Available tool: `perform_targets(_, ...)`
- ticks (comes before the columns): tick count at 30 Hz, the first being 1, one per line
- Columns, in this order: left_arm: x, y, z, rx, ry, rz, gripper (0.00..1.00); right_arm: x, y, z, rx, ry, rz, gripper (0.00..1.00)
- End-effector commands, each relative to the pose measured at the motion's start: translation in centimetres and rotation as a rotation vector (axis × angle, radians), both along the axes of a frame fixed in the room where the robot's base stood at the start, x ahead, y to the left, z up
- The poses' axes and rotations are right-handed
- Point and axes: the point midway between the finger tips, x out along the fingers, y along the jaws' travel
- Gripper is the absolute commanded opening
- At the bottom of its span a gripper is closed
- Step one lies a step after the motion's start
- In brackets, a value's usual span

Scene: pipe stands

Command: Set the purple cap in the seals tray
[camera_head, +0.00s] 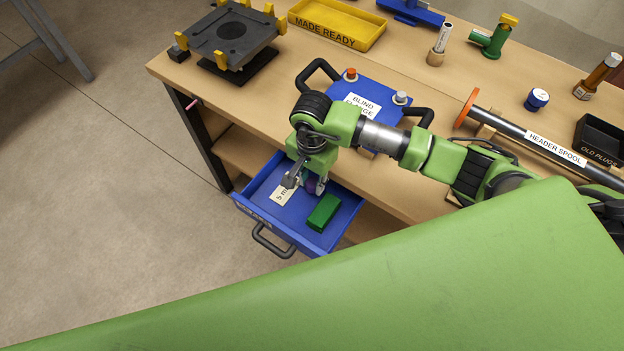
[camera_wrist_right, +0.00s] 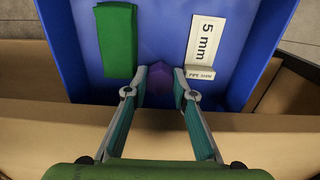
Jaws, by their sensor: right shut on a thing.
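The purple cap (camera_head: 314,186) is in the open blue drawer area, between my right gripper's fingers (camera_head: 305,184). In the right wrist view the purple cap (camera_wrist_right: 160,88) sits between the two fingertips (camera_wrist_right: 160,78), dark and partly hidden by them. My right gripper reaches down into the blue drawer (camera_head: 348,203) and is shut on the cap. I cannot tell whether the cap touches the drawer floor. I see no tray with a readable seals label. My left gripper is out of view.
The drawer also holds a green block (camera_head: 323,212) and a white 5 mm plate (camera_wrist_right: 206,45). On the bench are a yellow MADE READY tray (camera_head: 375,42), a blue flange plate (camera_head: 385,97), a header spool (camera_head: 510,134) and a black OLD PLUGS tray (camera_head: 594,153).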

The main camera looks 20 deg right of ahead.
Motion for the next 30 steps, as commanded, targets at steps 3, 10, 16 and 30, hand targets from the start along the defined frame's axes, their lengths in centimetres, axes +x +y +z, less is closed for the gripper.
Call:
perform_targets(3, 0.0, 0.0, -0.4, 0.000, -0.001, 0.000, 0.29, 0.0, 0.0, -0.4, 0.000, 0.000, 0.000, 0.00)
perform_targets(10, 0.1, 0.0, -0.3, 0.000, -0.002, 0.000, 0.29, 0.0, 0.0, -0.2, 0.001, 0.001, -0.001, 0.41)
perform_targets(16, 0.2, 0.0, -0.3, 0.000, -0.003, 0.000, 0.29, 0.0, 0.0, -0.2, 0.001, 0.001, 0.000, 0.41)
perform_targets(30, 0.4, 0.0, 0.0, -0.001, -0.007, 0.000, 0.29, 0.2, 0.0, 5.8, 0.001, -0.007, 0.002, 0.41)
